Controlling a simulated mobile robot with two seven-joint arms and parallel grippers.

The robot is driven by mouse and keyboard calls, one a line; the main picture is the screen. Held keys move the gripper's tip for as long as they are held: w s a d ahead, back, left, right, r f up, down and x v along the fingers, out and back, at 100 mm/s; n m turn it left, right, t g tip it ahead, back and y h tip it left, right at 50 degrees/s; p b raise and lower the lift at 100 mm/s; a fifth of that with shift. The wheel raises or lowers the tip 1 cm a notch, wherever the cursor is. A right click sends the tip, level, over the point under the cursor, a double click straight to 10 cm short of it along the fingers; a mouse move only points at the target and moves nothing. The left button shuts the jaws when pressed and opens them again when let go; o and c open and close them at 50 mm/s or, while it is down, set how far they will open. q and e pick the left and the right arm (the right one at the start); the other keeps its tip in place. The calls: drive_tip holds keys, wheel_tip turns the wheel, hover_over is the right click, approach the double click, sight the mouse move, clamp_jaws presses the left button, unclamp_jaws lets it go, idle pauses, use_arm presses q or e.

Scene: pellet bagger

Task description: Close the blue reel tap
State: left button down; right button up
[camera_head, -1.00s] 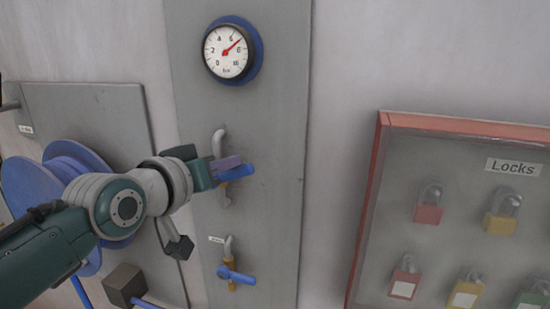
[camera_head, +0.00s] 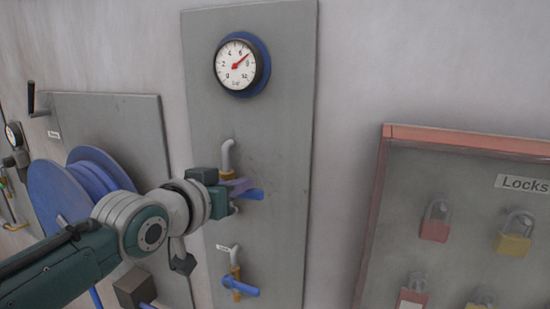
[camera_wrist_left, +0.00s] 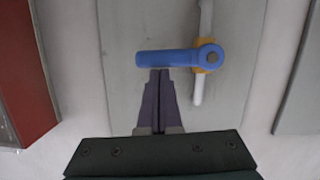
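The upper tap on the grey panel (camera_head: 288,150) has a blue lever (camera_head: 252,194) on a pale pipe. Its lever points right, across the pipe. In the left wrist view the blue lever (camera_wrist_left: 165,58) points left from its brass body (camera_wrist_left: 205,54). My left gripper (camera_head: 240,186) is at this lever. Its purple fingers (camera_wrist_left: 160,75) are together, with the tips at the lever's edge; contact is unclear. A lower tap has a blue lever (camera_head: 240,287), slanting down to the right, and a small unreadable label. The blue reel (camera_head: 82,185) is at the left. My right gripper is out of view.
A gauge (camera_head: 238,66) sits above the taps, its red needle between 6 and 8. A red-framed locks board (camera_head: 384,200) with several padlocks is at the right. Bare wall separates it from the panel. A dark block (camera_head: 133,290) stands lower left.

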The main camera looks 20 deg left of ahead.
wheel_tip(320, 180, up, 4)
drive_tip(key=p, duration=0.4)
use_arm(q)
drive_tip(key=s+a+r+b, duration=0.1)
drive_tip(key=s+r+b, duration=0.7)
drive_tip(key=b, duration=0.6)
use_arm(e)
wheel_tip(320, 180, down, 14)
use_arm(q)
drive_tip(key=w+f+p, duration=0.4)
drive_tip(key=w+f, duration=0.3)
drive_tip(key=w, duration=0.1)
drive_tip(key=shift+d+f+m+p, duration=0.25)
drive_tip(key=shift+d+m+p, duration=0.05)
drive_tip(key=shift+d+p, duration=0.05)
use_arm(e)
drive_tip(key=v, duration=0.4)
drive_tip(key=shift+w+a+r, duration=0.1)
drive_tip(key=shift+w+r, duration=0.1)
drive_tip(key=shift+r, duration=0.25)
